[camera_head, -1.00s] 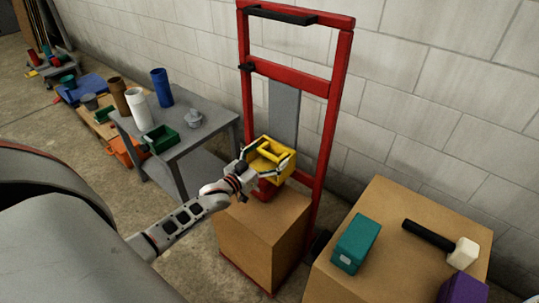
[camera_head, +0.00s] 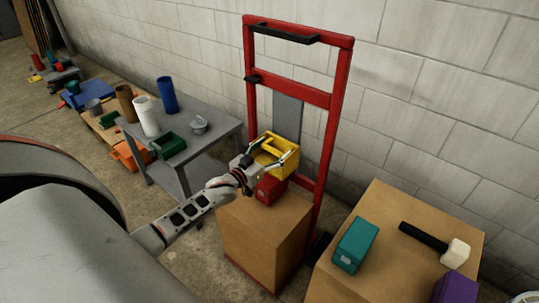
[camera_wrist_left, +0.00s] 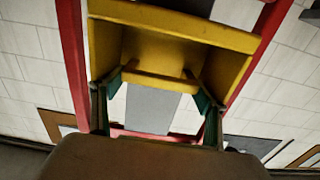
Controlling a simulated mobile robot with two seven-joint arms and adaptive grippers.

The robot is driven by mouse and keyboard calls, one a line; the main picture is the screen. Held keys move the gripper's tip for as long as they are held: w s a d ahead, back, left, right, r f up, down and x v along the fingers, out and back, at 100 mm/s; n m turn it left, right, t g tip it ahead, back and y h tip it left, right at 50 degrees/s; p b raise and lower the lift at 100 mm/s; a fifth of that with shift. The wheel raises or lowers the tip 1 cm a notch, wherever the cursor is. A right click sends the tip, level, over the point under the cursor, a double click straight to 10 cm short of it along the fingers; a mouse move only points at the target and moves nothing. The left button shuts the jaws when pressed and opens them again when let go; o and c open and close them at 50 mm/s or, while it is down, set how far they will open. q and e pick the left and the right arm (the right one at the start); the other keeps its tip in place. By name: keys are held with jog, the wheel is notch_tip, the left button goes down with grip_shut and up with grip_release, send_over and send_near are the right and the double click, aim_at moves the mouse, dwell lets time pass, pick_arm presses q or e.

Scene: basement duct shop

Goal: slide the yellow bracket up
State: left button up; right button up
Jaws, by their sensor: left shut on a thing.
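The yellow bracket (camera_head: 284,163) sits on the red upright frame in the head view, in front of the frame's grey centre plate (camera_head: 287,112). My left gripper (camera_head: 273,158) reaches it from the left and is shut on it. In the left wrist view the bracket (camera_wrist_left: 185,48) fills the top, and the green-padded fingers of my left gripper (camera_wrist_left: 160,88) lie at both ends of its near bar. A red box (camera_head: 270,189) lies below the bracket on a cardboard box. My right gripper does not show.
The cardboard box (camera_head: 262,230) stands at the foot of the red frame (camera_head: 334,125). A grey table (camera_head: 205,143) with containers is to the left. Another carton (camera_head: 400,265) at right holds a teal box (camera_head: 355,245), a mallet (camera_head: 430,240) and a purple box (camera_head: 455,288).

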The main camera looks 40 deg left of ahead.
aim_at(273, 149)
pick_arm(q)
notch_tip(273, 149, up, 6)
jog(key=p, duration=0.3)
jog(key=shift+w+f, duration=0.1)
jog(key=shift+w, duration=0.05)
notch_tip(273, 149, up, 2)
jog(key=p, duration=0.2)
jog(key=shift+r+p, duration=0.25)
jog(key=shift+p, duration=0.1)
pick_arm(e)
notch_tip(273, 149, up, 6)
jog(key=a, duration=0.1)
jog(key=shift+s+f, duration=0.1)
pick_arm(q)
jog(key=o, duration=1.6)
jog(key=shift+f, duration=0.15)
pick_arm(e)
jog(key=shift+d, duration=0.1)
pick_arm(q)
jog(key=shift+s, duration=0.2)
